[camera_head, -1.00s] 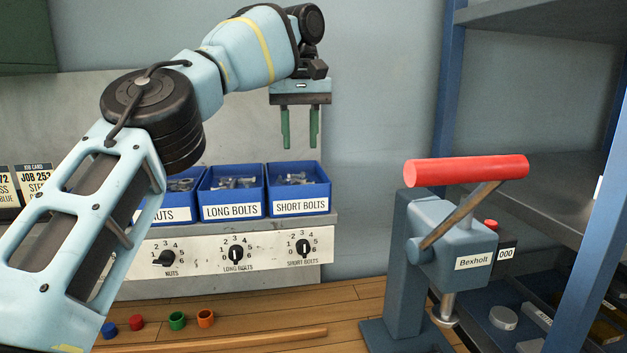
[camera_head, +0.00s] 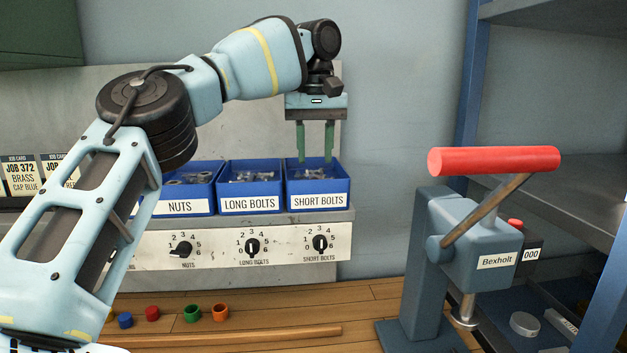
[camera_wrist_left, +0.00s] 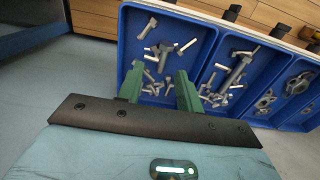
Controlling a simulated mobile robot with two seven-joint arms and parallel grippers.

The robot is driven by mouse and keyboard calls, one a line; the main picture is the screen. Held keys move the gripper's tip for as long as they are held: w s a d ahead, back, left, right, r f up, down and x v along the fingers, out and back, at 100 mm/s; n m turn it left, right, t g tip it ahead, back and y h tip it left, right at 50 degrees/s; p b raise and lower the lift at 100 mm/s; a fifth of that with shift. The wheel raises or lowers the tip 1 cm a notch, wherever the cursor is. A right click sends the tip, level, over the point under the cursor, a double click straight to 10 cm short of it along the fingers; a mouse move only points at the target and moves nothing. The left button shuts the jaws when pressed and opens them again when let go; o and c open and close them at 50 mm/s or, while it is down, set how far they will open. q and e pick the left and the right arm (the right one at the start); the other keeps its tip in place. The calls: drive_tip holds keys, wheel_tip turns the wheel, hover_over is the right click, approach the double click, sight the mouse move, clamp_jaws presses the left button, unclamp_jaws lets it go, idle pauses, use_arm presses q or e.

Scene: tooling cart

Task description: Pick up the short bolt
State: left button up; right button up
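The short bolts (camera_head: 318,172) lie loose in the blue bin labelled SHORT BOLTS (camera_head: 318,201), at the right end of the bin row. My left gripper (camera_head: 315,158) points down over this bin, its green fingers apart and nothing between them. In the left wrist view the fingers (camera_wrist_left: 160,88) reach over the near part of the bin, with several short bolts (camera_wrist_left: 165,48) beyond and around the tips. I cannot tell whether the tips touch any bolt. My right gripper is not in view.
The LONG BOLTS bin (camera_head: 250,205) and NUTS bin (camera_head: 187,206) stand to the left, above a panel of dials (camera_head: 250,247). A blue press with a red handle (camera_head: 493,160) stands at the right. Small coloured caps (camera_head: 191,314) sit on the wooden top below.

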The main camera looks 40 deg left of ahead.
use_arm(q)
drive_tip(key=f, duration=0.2)
drive_tip(key=shift+s+a+f, duration=0.15)
drive_tip(key=shift+s+f, duration=0.1)
drive_tip(key=shift+f, duration=0.65)
drive_tip(key=shift+c, duration=0.4)
clamp_jaws()
